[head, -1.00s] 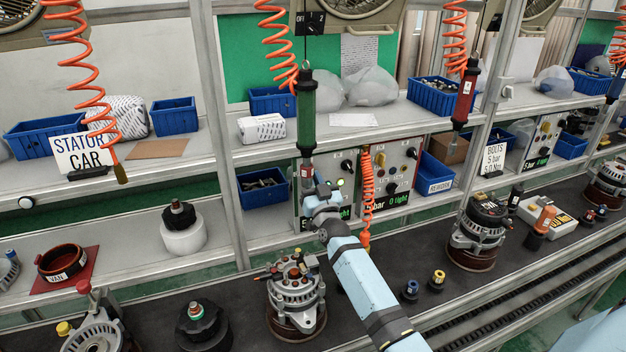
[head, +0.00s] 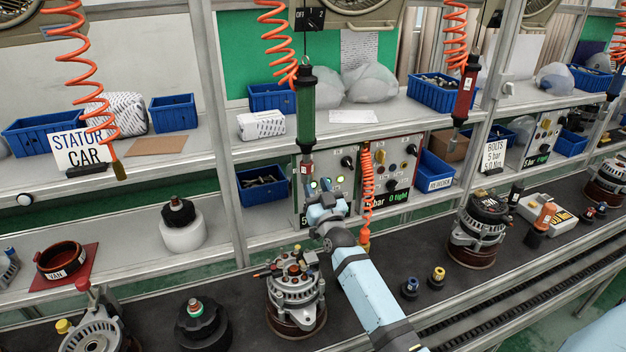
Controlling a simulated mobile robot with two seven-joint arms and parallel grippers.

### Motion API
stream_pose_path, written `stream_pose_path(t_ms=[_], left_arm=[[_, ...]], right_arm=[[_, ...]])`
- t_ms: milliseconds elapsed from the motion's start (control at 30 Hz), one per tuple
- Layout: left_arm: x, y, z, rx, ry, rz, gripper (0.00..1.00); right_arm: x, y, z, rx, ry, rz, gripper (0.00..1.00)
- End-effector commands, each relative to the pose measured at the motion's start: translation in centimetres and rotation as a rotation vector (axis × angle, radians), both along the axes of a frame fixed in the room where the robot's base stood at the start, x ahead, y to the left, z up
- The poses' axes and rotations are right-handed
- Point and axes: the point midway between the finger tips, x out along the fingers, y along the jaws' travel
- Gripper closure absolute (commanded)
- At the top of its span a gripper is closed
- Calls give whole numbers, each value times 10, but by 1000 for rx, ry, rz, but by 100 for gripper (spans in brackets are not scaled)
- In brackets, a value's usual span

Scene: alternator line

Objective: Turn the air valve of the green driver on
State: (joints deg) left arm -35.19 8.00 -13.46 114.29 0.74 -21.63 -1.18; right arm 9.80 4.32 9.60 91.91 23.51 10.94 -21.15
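The green driver (head: 306,108) hangs upright on an orange coil hose in front of the shelf, its grey tip pointing down. Behind it is a grey control panel (head: 330,155) with a black knob (head: 347,161) and small lit lamps (head: 340,180). I cannot tell which fitting is the driver's air valve or how it is set. My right gripper (head: 322,198) is in front of the lower panel, just below the driver's tip. It covers part of the panel and its sign. Its fingers are too small and hidden to tell open from shut. My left gripper is not in view.
An orange coil hose (head: 367,190) hangs just right of my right gripper, before a second panel (head: 400,160). An alternator (head: 296,290) stands on the bench below. A blue bin (head: 262,188) is left of the panel. A red driver (head: 465,95) hangs further right.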

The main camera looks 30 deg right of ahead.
Motion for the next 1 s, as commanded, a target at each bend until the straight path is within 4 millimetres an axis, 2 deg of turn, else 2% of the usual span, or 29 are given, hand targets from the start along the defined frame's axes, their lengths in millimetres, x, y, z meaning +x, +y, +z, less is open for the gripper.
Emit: stream_pose_path(t_ms=[33,200,400,600,1000], left_arm=[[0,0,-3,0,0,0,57],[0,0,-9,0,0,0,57],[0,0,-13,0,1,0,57],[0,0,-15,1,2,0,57],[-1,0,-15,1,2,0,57]], right_arm=[[-12,3,-8,1,3,0,63],[-48,12,-23,1,2,-1,63],[-79,19,-36,1,3,0,63],[-93,23,-40,0,0,-1,63],[-94,23,-40,0,0,0,63]])
